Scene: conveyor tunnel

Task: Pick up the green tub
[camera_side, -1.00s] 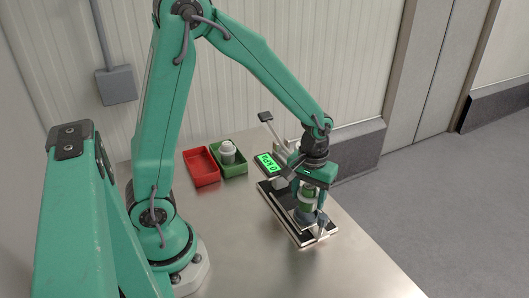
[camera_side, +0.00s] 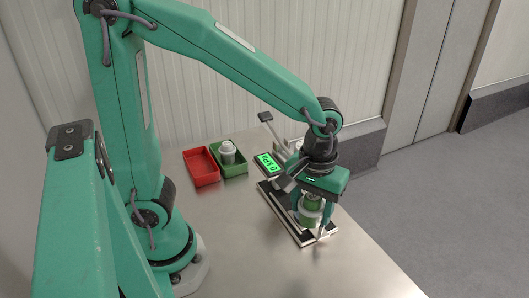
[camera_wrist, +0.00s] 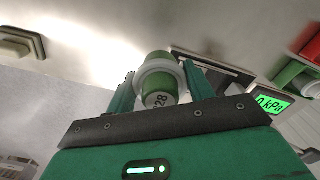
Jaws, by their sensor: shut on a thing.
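The green tub (camera_side: 309,213) is a small green cylinder with a white collar around its middle. In the wrist view the green tub (camera_wrist: 158,58) shows its collar and a pale end marked "28". My gripper (camera_side: 313,214) is shut on it, with one finger on each side; the gripper also shows in the wrist view (camera_wrist: 160,82). The tub is over the dark plate of the metal fixture (camera_side: 277,205). The fingers partly hide it, and I cannot tell whether it touches the plate.
A tester with a green "0 kPa" display (camera_side: 268,164) stands behind the fixture, with a lever (camera_side: 266,117). A red tray (camera_side: 201,166) and a green tray (camera_side: 234,171) holding a white-capped jar (camera_side: 228,152) are at the back left. The steel table's front is clear.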

